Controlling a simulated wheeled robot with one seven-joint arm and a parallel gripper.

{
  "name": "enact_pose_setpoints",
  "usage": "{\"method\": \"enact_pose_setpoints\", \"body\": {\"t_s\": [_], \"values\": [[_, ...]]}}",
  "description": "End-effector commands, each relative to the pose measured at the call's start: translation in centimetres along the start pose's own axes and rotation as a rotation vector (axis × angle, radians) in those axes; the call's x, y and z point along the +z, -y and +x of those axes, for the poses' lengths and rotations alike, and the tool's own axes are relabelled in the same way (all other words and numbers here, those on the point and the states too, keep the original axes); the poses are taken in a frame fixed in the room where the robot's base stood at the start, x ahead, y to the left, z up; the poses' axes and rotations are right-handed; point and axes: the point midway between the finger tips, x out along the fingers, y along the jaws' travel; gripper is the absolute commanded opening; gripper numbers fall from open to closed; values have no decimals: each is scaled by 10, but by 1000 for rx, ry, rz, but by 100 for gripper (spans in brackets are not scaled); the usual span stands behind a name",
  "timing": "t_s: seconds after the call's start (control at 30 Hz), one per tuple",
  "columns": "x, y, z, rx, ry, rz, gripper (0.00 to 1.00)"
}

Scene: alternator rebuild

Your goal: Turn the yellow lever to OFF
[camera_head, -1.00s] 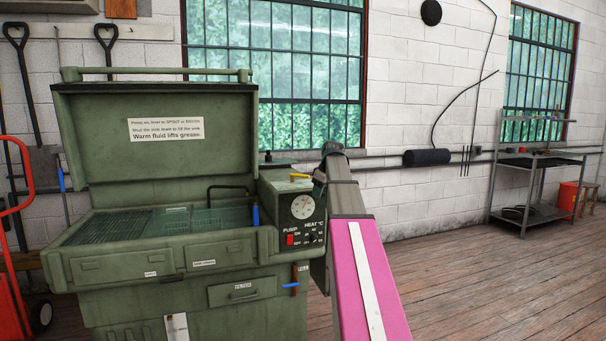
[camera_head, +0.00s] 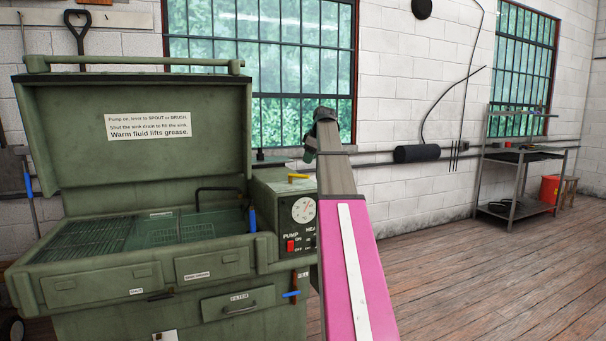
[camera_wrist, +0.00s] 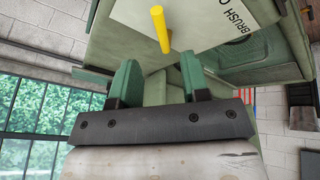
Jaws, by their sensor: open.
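The yellow lever (camera_head: 298,177) lies on top of the control box at the right end of the green parts washer (camera_head: 135,128). In the wrist view the lever (camera_wrist: 160,30) is a yellow rod on a white label plate (camera_wrist: 205,22) reading "BRUSH" and part of another word; no full OFF mark is readable. My gripper (camera_wrist: 159,82) is open, its two green fingers apart and empty. The lever shows beyond the fingertips, roughly in line with the gap, and appears apart from them. In the head view my gripper (camera_head: 312,150) is small, partly hidden by my arm, above and right of the lever.
The control box front has a round gauge (camera_head: 303,209) and a red pump switch (camera_head: 291,245); my arm hides its right part. A blue-handled brush (camera_head: 252,219) stands at the basin's right side. A metal shelf (camera_head: 513,175) stands far right. The wooden floor between is clear.

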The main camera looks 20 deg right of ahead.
Motion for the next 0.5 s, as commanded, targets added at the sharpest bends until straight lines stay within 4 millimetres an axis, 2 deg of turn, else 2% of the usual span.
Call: {"method": "enact_pose_setpoints", "body": {"t_s": [0.1, 0.3, 0.5], "values": [[0, 1, 24, -2, 1, 0, 42], [0, 1, 56, -1, 1, 0, 42], [0, 0, 75, 0, 0, 1, 42]]}}
